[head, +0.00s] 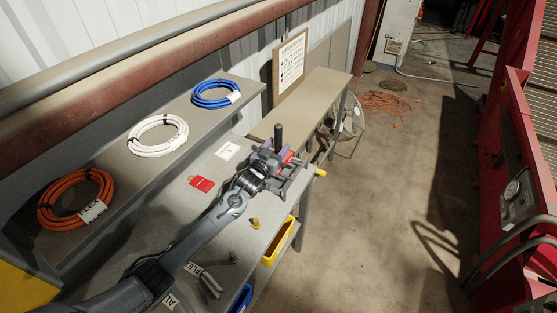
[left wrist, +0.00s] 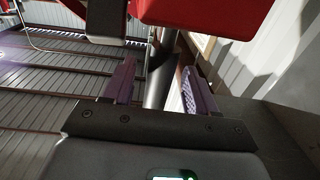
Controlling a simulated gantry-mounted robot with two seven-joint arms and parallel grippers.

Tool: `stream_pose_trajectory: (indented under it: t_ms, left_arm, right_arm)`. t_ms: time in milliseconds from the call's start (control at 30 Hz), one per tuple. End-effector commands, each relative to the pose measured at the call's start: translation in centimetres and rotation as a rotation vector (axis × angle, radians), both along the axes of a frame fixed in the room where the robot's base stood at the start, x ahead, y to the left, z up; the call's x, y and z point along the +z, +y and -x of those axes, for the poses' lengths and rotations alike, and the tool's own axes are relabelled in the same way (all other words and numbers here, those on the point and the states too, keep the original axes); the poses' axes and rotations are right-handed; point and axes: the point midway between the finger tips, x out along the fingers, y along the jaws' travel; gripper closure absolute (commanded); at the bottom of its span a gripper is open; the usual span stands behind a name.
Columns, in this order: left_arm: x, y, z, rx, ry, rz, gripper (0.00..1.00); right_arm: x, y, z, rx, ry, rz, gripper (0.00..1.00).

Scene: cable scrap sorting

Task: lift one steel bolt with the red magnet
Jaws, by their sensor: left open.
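My left gripper (head: 279,160) is over the far end of the workbench. In the left wrist view its two purple fingers (left wrist: 158,88) are apart. A dark upright post (left wrist: 157,82) shows between them, and I cannot tell whether they touch it. A large red block (left wrist: 200,14), which looks like the red magnet, is just beyond the fingertips. In the head view a black handle (head: 278,138) stands up at the gripper, with a bit of red (head: 288,157) beside it. A small grey piece (head: 233,257) on the bench may be a steel bolt; it is too small to tell. My right gripper is not in view.
Orange (head: 76,199), white (head: 158,135) and blue (head: 214,94) cable coils lie on the shelf. A red tag (head: 202,183), a small yellow-brown piece (head: 255,223) and grey cable pieces (head: 211,284) lie on the bench. A yellow bin (head: 278,243) and a blue bin (head: 242,299) are along its right edge.

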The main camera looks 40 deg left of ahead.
Motion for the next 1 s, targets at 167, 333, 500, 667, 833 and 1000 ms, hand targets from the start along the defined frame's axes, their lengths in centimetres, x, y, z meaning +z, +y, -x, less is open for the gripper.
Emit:
stream_pose_trajectory:
  t_ms: [167,333,500,667,833,1000]
  left_arm:
    - [0.02,0.20,-1.14,0.000,-0.001,0.000,0.43]
    - [-0.01,0.21,-1.23,-0.001,0.000,0.000,0.43]
    - [0.00,0.20,-1.21,0.000,0.000,0.000,0.55]
    - [0.00,0.21,-1.21,0.000,0.000,0.000,0.79]
    - [0.00,0.20,-1.20,-0.001,0.000,0.000,1.00]
    - [0.00,0.20,-1.20,-0.001,0.000,0.000,1.00]
  right_arm:
    - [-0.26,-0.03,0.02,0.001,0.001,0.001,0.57]
    - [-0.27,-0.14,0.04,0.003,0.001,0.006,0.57]
    - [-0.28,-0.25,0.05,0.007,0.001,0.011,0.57]
    - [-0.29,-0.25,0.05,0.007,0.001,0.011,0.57]
    - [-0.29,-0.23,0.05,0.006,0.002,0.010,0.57]
    - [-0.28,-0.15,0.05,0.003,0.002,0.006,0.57]
